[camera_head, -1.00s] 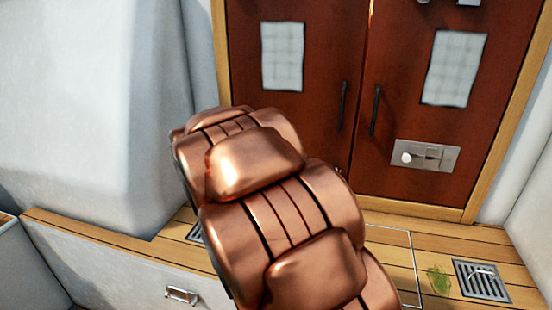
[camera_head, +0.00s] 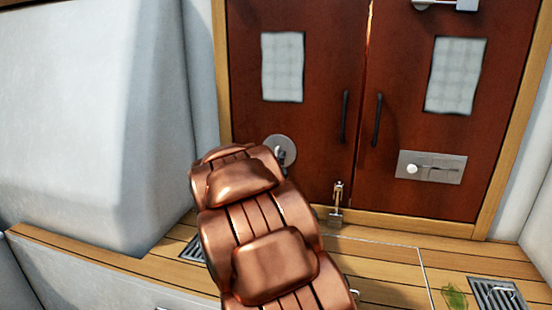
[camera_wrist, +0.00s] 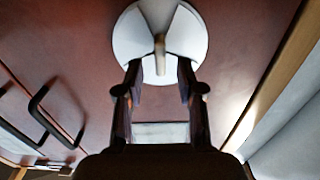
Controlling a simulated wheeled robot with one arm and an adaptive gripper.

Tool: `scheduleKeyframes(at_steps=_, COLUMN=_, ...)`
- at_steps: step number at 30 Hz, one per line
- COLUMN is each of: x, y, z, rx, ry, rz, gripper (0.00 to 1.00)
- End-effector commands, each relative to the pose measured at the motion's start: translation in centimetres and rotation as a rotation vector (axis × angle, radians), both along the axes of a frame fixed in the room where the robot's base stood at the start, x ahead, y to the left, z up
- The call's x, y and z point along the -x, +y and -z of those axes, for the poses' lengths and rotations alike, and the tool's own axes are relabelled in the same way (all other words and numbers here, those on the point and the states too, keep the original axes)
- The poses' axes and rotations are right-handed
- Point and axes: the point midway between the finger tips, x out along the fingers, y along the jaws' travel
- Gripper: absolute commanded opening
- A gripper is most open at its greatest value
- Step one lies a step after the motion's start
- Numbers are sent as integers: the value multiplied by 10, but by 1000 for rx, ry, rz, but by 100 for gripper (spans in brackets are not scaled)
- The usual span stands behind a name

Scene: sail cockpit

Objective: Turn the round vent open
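The round vent (camera_head: 285,148) is a pale grey disc low on the left red-brown door, partly hidden behind my copper-coloured arm in the head view. In the wrist view the vent (camera_wrist: 130,38) shows almost whole, with light and darker grey sectors and a small upright tan knob (camera_wrist: 159,50) at its middle. My gripper (camera_wrist: 160,68) is open and empty. Its two dark fingers point at the vent, with tips left and right of the knob's lower end. I cannot tell whether the tips touch the disc.
Dark handles (camera_head: 344,117) stand on both doors. A metal latch plate (camera_head: 430,167) is on the right door, and a small brass bolt (camera_head: 337,203) is near the doors' bottom. A white moulded block (camera_head: 90,120) bounds the left. Wooden floor with drain grates lies below.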

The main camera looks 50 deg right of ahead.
Motion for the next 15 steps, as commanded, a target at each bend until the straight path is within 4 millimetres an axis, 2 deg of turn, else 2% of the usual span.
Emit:
scheduleKeyframes(at_steps=6, x=-9, y=-17, z=3, rx=-1, ry=4, rz=0, gripper=38)
scheduleKeyframes(at_steps=15, x=-12, y=-22, z=1, rx=-2, ry=3, rz=-1, gripper=38)
